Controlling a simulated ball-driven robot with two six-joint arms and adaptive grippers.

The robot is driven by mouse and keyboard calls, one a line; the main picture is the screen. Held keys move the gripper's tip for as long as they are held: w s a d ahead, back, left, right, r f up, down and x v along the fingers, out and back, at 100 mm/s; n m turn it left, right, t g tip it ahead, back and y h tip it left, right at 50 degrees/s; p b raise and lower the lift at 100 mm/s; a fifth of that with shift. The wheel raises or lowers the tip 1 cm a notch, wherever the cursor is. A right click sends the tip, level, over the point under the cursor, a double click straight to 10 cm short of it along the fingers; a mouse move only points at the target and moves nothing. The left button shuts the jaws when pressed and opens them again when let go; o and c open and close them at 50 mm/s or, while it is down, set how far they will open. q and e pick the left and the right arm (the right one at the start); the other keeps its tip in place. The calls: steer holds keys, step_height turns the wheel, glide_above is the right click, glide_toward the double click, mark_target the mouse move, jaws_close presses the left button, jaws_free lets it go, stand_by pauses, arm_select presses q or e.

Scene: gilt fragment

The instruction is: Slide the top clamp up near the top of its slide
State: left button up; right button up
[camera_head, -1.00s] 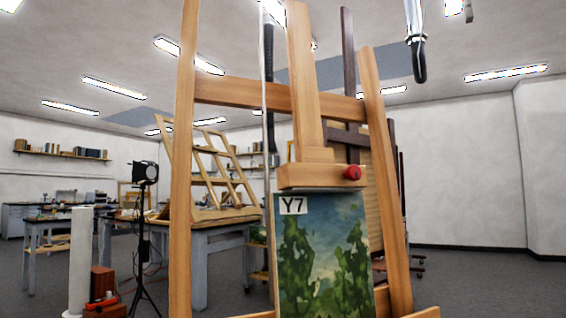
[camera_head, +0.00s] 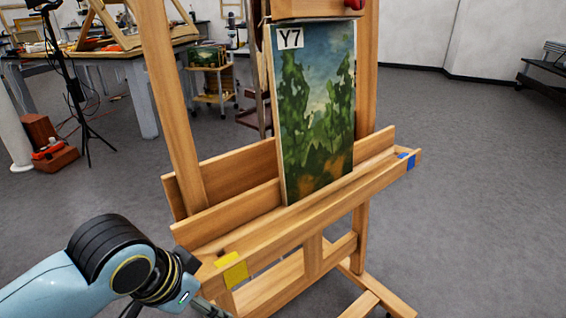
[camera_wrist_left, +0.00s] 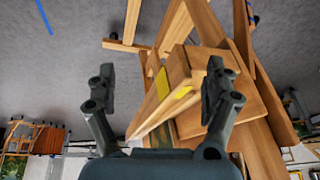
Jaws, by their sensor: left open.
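The wooden top clamp (camera_head: 310,8) shows at the top edge of the head view, above a green landscape painting (camera_head: 318,110) labelled Y7. Its red knob (camera_head: 355,4) is cut by the frame edge, and the slide above is out of view. The painting stands on the easel's lower ledge (camera_head: 330,205). My left arm comes in at the lower left of the head view, by the yellow-marked ledge end. In the left wrist view my left gripper (camera_wrist_left: 160,92) is open, its fingers on either side of the wooden ledge end, apparently empty. My right gripper is not in view.
Yellow tape (camera_head: 235,272) marks the ledge's left end and blue tape (camera_head: 406,162) its right end. A black tripod stand (camera_head: 82,120) and workbench (camera_head: 140,75) stand behind at the left. The grey floor at the right (camera_head: 480,200) is mostly clear.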

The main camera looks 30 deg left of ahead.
arm_select(q)
steer(key=w+r+t, duration=0.1)
steer(key=w, duration=0.2)
steer(key=w+r+t+h, duration=0.1)
steer(key=w+r, duration=0.3)
steer(key=w, duration=0.1)
steer(key=shift+w+a+m+t, duration=0.2)
steer(key=shift+w+m+t, duration=0.15)
steer(key=shift+m+t, duration=0.05)
steer(key=w+a+r+t+h+p, duration=0.1)
steer(key=w+a+r+t+h, duration=0.15)
steer(key=w+r, duration=0.8)
steer(key=t+h+p, duration=0.1)
steer(key=t+h, duration=0.2)
steer(key=t, duration=0.4)
glide_toward(295, 1)
steer(key=w+a, duration=0.3)
steer(key=shift+m, duration=0.3)
steer(key=x, duration=0.3)
steer(key=p+x, duration=0.1)
steer(key=x, duration=0.3)
steer(key=p+x, duration=0.1)
steer(key=x, duration=0.3)
steer(key=shift+d, duration=0.35)
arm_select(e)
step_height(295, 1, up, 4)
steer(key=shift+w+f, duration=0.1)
